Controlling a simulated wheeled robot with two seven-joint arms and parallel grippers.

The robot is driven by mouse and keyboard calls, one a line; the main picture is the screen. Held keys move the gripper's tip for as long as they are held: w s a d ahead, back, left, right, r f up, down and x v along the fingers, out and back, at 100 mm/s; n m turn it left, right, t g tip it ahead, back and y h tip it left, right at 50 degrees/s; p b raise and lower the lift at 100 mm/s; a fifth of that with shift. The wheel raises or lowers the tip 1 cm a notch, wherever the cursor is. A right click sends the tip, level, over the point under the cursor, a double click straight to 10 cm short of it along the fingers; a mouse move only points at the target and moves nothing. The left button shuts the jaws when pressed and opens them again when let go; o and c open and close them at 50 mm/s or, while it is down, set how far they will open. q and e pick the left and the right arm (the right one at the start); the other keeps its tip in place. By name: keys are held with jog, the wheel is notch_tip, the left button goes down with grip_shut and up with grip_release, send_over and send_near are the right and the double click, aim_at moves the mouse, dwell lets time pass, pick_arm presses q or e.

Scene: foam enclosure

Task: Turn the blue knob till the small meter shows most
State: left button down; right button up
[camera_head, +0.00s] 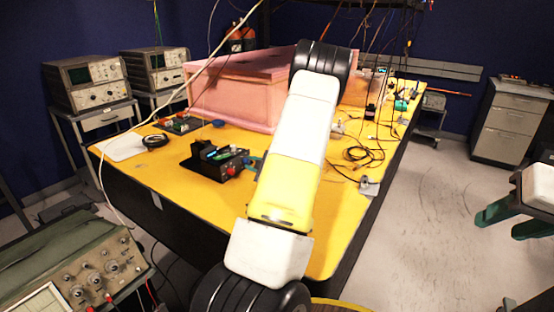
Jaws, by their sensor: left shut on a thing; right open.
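A black box (208,168) with a red knob (231,171) and small blue and green parts on top stands on the yellow table. My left gripper (252,163) shows only as a bit of teal finger at the box's right side. My own white and yellow arm hides the rest of it. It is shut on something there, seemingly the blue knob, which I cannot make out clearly. A small meter and its reading cannot be made out. My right gripper (492,226) is open and empty at the right, over the floor, well away from the table.
The yellow table (330,235) bears a pink foam enclosure (235,95), another small box with red and green parts (180,123), and loose black cables (360,155). Oscilloscopes (85,80) stand at the left. Open floor lies to the right of the table.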

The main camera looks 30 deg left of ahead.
pick_arm(q)
jog(key=shift+f+n, duration=0.1)
jog(key=shift+n, duration=0.2)
dwell(0.4)
jog(key=c, duration=1.3)
grip_release()
jog(key=shift+o, duration=0.2)
jog(key=shift+v, duration=3.9)
